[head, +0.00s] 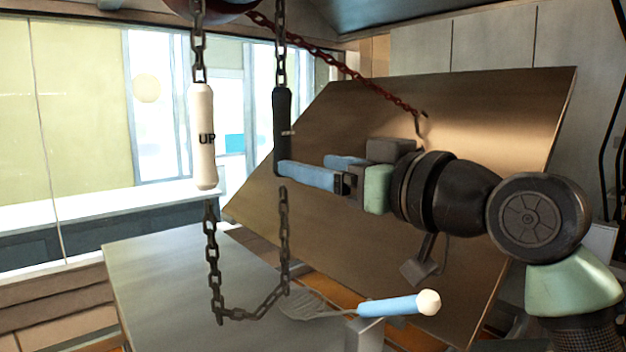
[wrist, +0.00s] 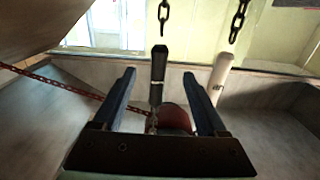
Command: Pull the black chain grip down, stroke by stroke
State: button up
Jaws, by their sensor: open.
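The black chain grip (head: 282,120) hangs upright on a dark chain in the head view, left of my arm. My gripper (head: 301,164) reaches left toward its lower end, blue fingers apart. The near finger overlaps the grip's lower end. In the wrist view the black grip (wrist: 157,75) appears between the spread fingers of my gripper (wrist: 160,73); I cannot tell whether either finger touches it. A white grip (head: 203,140) marked "UP" hangs to the left in the head view, and to the right in the wrist view (wrist: 221,75).
A slack chain loop (head: 235,317) joins the two grips below. A red chain (head: 345,68) runs to the large tilted bronze panel (head: 480,125) behind my arm. A grey table (head: 160,285) lies below, with a blue-handled spatula (head: 390,305) near its right side.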

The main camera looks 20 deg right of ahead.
aim_at(289, 133)
notch_tip(289, 133, up, 5)
jog(key=p, duration=0.3)
jog(key=x, duration=0.2)
jog(key=p+x, duration=0.1)
jog(key=x, duration=0.2)
jog(key=f+x, duration=0.1)
jog(key=x, duration=0.2)
jog(key=shift+w+f, duration=0.1)
jog(key=shift+f, duration=0.05)
grip_shut()
dwell(1.1)
notch_tip(289, 133, down, 17)
jog(key=b, duration=1.3)
jog(key=shift+f, duration=0.25)
